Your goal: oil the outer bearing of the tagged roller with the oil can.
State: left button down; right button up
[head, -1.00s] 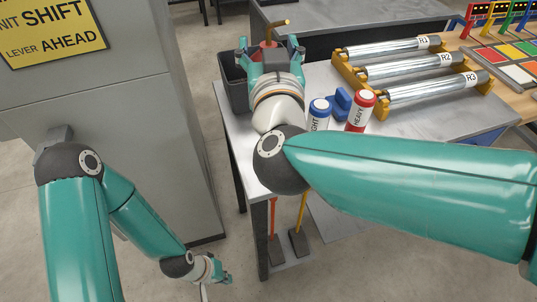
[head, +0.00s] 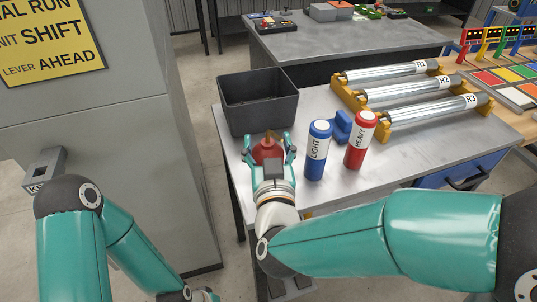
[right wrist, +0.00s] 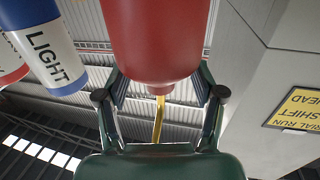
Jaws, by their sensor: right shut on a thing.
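My right gripper (head: 268,150) is shut on a red oil can (head: 267,151) with a brass spout, near the front left of the grey table. In the right wrist view the can's red body (right wrist: 165,40) sits between the fingers, and part of the spout (right wrist: 159,118) shows beyond it. Three silver rollers labelled R1 (head: 385,73), R2 (head: 405,89) and R3 (head: 425,109) lie in yellow bearing blocks (head: 378,128) to the right. I cannot tell which roller is tagged. My left gripper (head: 205,295) is partly cut off at the bottom edge.
A blue LIGHT bottle (head: 316,160) and a red HEAVY bottle (head: 358,150) stand between the can and the rollers, with a blue block (head: 342,122) behind them. A dark open bin (head: 258,112) is behind the can. A grey cabinet (head: 150,130) stands left.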

aim_at(268, 156)
notch_tip(268, 156, down, 3)
jog(key=shift+r, duration=0.1)
jog(key=shift+b, duration=0.3)
jog(key=shift+f, duration=0.2)
jog(key=o, duration=1.4)
